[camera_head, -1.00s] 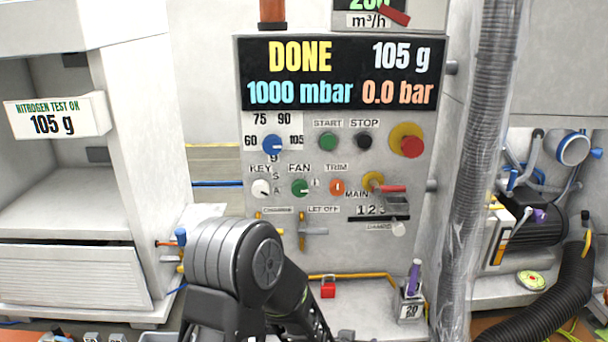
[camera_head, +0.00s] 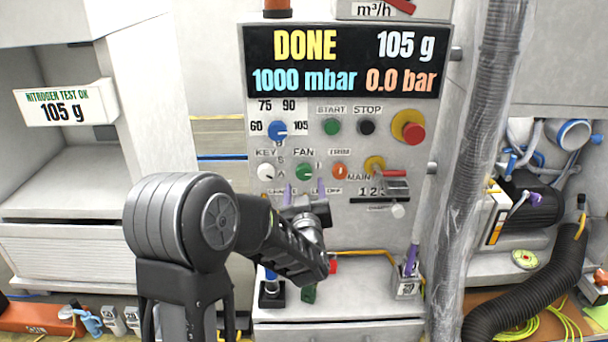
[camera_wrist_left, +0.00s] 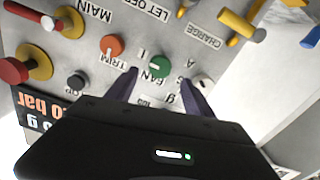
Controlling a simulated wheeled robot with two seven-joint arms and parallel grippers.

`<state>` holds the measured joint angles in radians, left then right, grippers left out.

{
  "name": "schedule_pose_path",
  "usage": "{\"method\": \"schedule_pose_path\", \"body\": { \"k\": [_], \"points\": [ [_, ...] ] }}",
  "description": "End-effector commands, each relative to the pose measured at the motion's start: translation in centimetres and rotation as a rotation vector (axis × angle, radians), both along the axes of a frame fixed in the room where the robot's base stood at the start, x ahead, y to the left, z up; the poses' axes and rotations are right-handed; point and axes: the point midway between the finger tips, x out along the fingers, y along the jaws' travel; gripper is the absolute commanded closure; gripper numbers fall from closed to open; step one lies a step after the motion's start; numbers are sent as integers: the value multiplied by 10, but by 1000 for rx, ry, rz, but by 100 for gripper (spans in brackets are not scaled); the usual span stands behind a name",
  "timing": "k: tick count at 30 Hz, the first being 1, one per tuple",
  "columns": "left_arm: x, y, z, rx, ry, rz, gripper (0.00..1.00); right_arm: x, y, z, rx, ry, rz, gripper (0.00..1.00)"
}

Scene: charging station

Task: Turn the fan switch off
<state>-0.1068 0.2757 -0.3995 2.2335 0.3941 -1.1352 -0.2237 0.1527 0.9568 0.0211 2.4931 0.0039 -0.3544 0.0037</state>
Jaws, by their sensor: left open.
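The fan switch (camera_head: 303,172) is a green round knob under the label FAN on the grey control panel. It also shows in the left wrist view (camera_wrist_left: 159,67), upside down there, with a white mark on its face. My left gripper (camera_head: 304,192) is just below the knob in the head view, with purple fingers pointing up towards it. In the wrist view its two fingers (camera_wrist_left: 160,84) are apart, one on each side of the knob; contact cannot be told. The gripper is open and empty. My right gripper is not in view.
The orange TRIM knob (camera_head: 340,171) and white KEY knob (camera_head: 266,172) flank the fan switch closely. A blue dial (camera_head: 278,131), green start button (camera_head: 332,127) and red button (camera_head: 412,133) are above. A clear hose (camera_head: 484,150) hangs at the right.

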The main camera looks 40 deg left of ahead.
Motion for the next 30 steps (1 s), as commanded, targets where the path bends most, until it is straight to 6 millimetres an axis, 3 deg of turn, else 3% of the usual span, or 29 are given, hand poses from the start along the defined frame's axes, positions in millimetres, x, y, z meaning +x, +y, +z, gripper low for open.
{"method": "schedule_pose_path", "body": {
  "k": [12,23,30],
  "points": [
    [47,36,1,1,2,0,39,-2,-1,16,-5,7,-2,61],
    [54,41,-1,0,2,-1,39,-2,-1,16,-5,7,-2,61],
    [54,41,-1,-1,1,-1,57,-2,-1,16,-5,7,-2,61]
  ]
}}
